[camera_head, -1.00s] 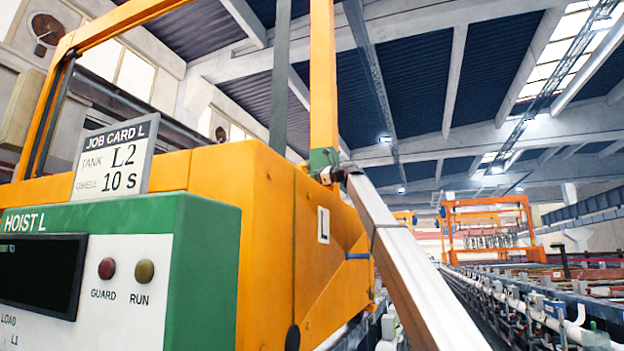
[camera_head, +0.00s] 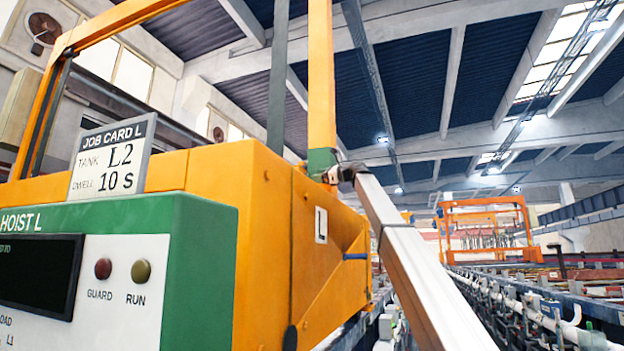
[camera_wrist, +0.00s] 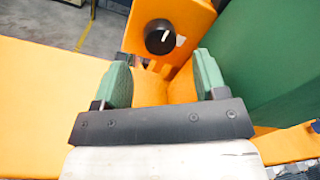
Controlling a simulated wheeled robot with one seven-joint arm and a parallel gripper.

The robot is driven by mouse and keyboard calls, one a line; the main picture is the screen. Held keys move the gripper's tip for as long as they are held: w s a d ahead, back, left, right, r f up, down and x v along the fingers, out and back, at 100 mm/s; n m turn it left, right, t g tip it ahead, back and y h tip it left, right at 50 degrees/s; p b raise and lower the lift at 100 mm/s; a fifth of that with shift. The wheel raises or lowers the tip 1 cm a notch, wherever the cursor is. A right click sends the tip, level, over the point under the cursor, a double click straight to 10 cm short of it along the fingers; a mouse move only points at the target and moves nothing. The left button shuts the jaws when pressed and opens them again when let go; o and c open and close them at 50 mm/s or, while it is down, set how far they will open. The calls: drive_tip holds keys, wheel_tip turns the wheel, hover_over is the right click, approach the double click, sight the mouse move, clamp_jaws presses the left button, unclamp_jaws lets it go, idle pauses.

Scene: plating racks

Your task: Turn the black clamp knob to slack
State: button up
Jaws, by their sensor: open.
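The black clamp knob (camera_wrist: 160,37) is round, with a white pointer line slanting toward the upper right. It sits on an orange plate (camera_wrist: 196,17) at the top of the wrist view. My gripper (camera_wrist: 162,62) is open, with green-padded fingers spread wide to left and right. The knob lies beyond the fingertips, roughly centred between them, and nothing is held. I cannot make out the knob in the head view.
Tank lines (camera_head: 530,295) run off to the right.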

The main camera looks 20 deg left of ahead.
drive_tip(key=d, duration=0.4)
drive_tip(key=s+d, duration=0.1)
drive_tip(key=d, duration=0.1)
drive_tip(key=shift+d+f, duration=0.1)
drive_tip(key=shift+d, duration=0.15)
